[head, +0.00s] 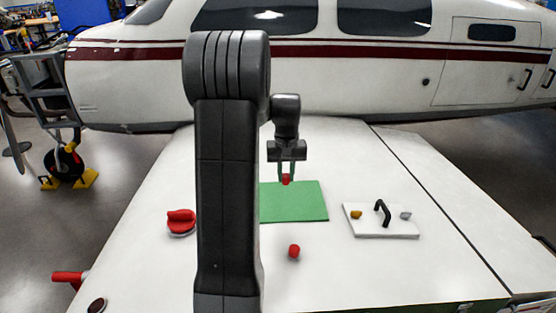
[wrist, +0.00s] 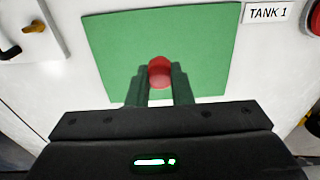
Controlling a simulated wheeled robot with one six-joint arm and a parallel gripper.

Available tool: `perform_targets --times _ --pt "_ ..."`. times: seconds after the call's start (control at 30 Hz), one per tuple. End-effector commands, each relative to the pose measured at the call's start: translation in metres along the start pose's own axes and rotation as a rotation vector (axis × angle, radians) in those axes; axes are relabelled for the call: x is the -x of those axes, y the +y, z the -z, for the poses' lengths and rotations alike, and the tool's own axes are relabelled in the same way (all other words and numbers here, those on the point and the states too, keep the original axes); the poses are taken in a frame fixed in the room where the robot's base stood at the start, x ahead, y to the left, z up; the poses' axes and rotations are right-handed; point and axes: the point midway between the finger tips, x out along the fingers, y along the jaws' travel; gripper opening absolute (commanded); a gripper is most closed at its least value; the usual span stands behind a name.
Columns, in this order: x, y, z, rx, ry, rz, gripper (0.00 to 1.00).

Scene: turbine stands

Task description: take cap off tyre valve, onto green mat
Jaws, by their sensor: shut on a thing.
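My gripper (head: 286,179) is shut on a small red cap (wrist: 160,72), which also shows between the fingertips in the head view (head: 286,180). In the wrist view the fingers (wrist: 160,85) close on the cap's two sides. The green mat (head: 300,205) lies flat on the white surface, and in the wrist view it (wrist: 110,45) spreads behind the cap. The cap is over the mat, seemingly above it; the exact gap is hard to tell. I cannot make out a tyre valve in either view.
A second small red piece (head: 293,251) sits in front of the mat. A red knob on a pale disc (head: 181,222) stands to the left. A white plate (head: 400,230) with a black handle and two knobs lies to the right. A TANK 1 label (wrist: 269,12) is beside the mat.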

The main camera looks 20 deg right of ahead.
Motion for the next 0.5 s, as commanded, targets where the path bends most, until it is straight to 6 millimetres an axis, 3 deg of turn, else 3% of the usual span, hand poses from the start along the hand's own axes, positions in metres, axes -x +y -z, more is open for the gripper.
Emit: perform_targets --times 0.27,0.5 --pt "-0.008 0.000 0.000 0.000 0.010 0.000 0.00" --pt "-0.044 0.000 0.000 0.000 0.009 0.001 0.00"
